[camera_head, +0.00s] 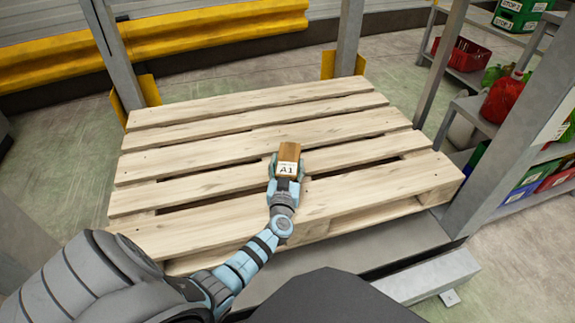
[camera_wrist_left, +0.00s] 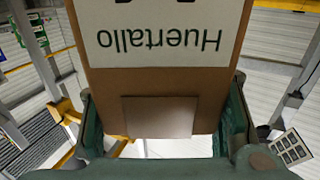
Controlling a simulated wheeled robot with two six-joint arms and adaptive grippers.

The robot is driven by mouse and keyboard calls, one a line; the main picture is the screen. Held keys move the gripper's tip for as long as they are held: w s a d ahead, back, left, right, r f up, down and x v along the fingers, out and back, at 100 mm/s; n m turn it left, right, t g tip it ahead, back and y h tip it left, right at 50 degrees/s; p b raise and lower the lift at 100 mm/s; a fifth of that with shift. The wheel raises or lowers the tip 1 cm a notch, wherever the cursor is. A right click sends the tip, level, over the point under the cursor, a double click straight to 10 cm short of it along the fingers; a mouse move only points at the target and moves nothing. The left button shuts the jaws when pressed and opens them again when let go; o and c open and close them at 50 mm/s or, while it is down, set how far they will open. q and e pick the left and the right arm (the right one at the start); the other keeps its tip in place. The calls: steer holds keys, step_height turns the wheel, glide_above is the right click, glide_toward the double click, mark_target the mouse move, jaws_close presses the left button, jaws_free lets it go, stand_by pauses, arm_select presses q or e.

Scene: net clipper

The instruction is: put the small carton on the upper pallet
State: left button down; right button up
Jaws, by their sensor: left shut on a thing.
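The small carton (camera_head: 289,152) is brown with a white label reading "A1". My left gripper (camera_head: 287,168) is shut on it, with a finger on each side. In the head view the carton shows over the slats of the upper pallet (camera_head: 190,150), near the middle of its front half. I cannot tell whether the carton touches the slats. In the left wrist view the carton (camera_wrist_left: 165,85) fills the middle, with "Huertallo" upside down on a white label, between the green fingers. My right gripper is not in view.
The pallet top around the carton is bare. Grey rack posts (camera_head: 348,40) stand at the pallet's back corners and right side. A shelf at the right holds a red basket (camera_head: 462,53), green crates (camera_head: 520,12) and a red bag (camera_head: 502,100). A yellow rail (camera_head: 150,45) runs behind.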

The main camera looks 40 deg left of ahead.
arm_select(q)
steer(key=c, duration=0.5)
jaws_free()
steer(key=shift+r, duration=0.1)
steer(key=shift+s+d+f, duration=0.2)
steer(key=shift+s+d, duration=0.1)
steer(key=shift+s, duration=0.05)
steer(key=v, duration=1.1)
steer(key=shift+s, duration=0.1)
